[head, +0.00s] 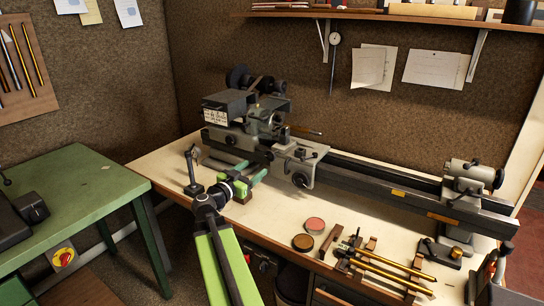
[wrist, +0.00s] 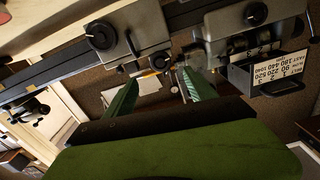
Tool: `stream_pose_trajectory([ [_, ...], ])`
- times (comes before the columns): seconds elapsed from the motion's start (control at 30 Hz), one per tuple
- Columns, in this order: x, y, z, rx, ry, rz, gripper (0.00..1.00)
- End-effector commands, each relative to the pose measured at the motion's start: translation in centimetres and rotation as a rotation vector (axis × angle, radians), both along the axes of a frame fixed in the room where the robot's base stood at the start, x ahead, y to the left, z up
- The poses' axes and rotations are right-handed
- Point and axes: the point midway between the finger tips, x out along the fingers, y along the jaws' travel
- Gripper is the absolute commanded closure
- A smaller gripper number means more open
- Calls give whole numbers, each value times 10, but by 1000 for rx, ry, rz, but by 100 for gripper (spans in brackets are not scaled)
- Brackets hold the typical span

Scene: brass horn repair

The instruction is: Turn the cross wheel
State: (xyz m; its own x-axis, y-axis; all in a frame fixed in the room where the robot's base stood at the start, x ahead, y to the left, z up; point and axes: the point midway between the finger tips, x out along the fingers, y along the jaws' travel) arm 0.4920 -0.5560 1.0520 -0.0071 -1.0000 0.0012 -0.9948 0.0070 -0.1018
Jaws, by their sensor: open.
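A grey metal lathe (head: 350,176) stands on the workbench. A dark round handwheel (head: 300,180) is on the front of its carriage (head: 318,166); it also shows in the wrist view (wrist: 100,36). I take this as the cross wheel, but no label confirms it. My gripper (head: 256,170) is in front of the lathe, left of the carriage. Its two green fingers (wrist: 160,80) are apart with nothing gripped between them. The handwheel is outside the fingers, beyond the left one in the wrist view. The gripper and handwheel appear apart.
The headstock (head: 228,110) has another dark knob (head: 204,135). A tailstock (head: 466,190) stands at the right. Round tins (head: 303,242) and brass rods (head: 392,268) lie on the bench front. A green table (head: 75,195) is at the left.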

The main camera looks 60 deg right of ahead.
Motion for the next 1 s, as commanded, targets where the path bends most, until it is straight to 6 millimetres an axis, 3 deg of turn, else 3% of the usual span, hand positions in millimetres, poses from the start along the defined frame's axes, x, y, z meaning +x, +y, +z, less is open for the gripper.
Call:
stream_pose_trajectory([
  [0.2,1,-59,0,0,1,-4,35],
  [0.43,1,-105,0,1,1,-2,35],
  [0.6,1,-119,0,1,1,1,35],
  [0.87,0,-121,0,1,1,1,35],
  [1.0,0,-120,0,1,1,2,50],
])
